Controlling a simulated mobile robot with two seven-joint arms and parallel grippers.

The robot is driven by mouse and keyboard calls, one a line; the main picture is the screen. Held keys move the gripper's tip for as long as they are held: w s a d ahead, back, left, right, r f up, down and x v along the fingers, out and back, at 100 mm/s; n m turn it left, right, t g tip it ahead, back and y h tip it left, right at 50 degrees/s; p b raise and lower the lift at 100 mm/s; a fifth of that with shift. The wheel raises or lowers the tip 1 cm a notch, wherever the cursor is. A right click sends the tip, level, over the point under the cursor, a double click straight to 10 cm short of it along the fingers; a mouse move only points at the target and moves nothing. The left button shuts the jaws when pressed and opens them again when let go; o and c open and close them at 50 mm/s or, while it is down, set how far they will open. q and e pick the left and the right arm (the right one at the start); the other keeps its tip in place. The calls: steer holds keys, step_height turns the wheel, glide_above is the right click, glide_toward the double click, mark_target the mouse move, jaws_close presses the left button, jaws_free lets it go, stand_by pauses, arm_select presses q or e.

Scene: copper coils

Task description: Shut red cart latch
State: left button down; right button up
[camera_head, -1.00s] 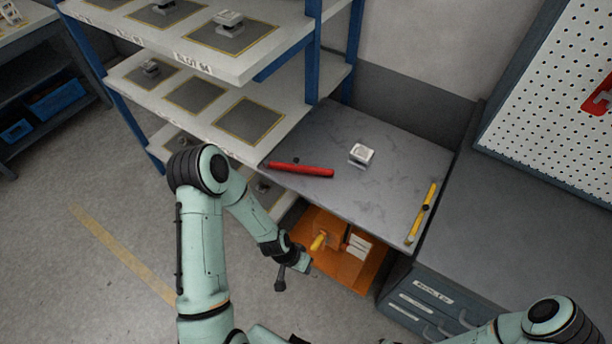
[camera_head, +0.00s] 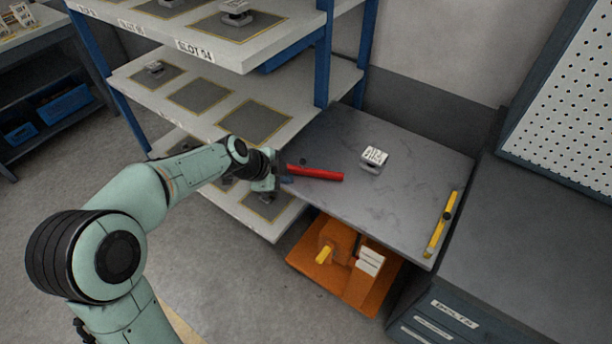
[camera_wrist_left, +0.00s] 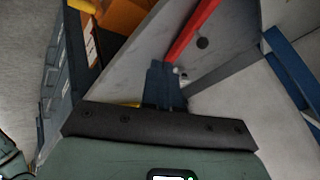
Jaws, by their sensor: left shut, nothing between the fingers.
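The red latch (camera_head: 318,173) is a straight bar lying along the left side of the grey cart top (camera_head: 345,135). A small dark round knob (camera_head: 303,161) sits just beside it. My left gripper (camera_head: 285,180) is shut and empty, with its fingers at the bar's left end. In the left wrist view the shut fingers (camera_wrist_left: 163,78) point at the near end of the red bar (camera_wrist_left: 192,30); whether they touch it I cannot tell. The gripper partly hides that end in the head view. My right gripper is not in view.
A white block (camera_head: 374,159) rests on the cart top, and a yellow bar (camera_head: 441,224) lies along its right side. An orange unit (camera_head: 335,272) sits below. Shelves (camera_head: 225,137) with a blue post (camera_head: 322,80) stand at left, close to my gripper. Drawers (camera_head: 440,318) are at right.

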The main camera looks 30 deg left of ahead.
arm_select(q)
steer(key=x, duration=1)
steer(key=shift+d, duration=0.1)
steer(key=w, duration=0.1)
steer(key=w+a+p, duration=0.1)
steer(key=w, duration=0.1)
steer(key=shift+w+a, duration=0.15)
steer(key=shift+w, duration=0.1)
steer(key=shift+w+a, duration=0.1)
steer(key=shift+w, duration=0.05)
